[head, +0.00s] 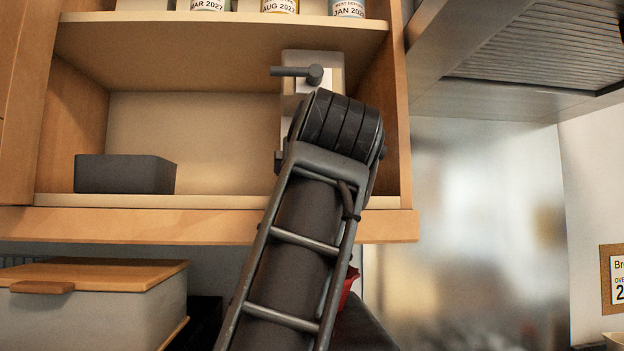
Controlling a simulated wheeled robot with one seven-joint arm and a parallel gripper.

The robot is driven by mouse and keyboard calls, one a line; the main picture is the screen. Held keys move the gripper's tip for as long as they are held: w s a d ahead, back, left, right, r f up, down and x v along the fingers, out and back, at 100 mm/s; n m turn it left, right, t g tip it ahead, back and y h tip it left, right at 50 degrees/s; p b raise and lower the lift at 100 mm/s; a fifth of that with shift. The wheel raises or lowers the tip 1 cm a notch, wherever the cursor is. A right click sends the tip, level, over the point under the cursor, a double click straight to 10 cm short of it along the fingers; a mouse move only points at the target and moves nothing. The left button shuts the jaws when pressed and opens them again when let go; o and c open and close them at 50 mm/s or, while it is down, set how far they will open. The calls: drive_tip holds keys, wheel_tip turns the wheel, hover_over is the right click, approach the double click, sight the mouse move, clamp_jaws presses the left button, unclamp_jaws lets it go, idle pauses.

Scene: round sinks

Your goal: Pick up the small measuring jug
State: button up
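I cannot make out a small measuring jug in the head view. My dark arm rises from the bottom middle to the front of the open cabinet and covers the right part of its lower compartment. A pale part with a grey rod shows just above the arm's end; I cannot tell whether it belongs to my gripper. No fingertips can be made out, so the gripper's opening and anything in it are hidden. A red thing (349,286) shows partly behind my arm, below the cabinet; its shape is too covered to name.
A dark grey bin (125,175) stands at the left of the lower shelf (215,201). Several dated containers (279,6) stand on the shelf above. A wooden-lidded box (90,305) is below left. A range hood (530,60) juts out at the right. The shelf right of the bin looks clear.

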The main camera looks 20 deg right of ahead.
drive_tip(key=c, duration=1.1)
drive_tip(key=shift+r, duration=0.15)
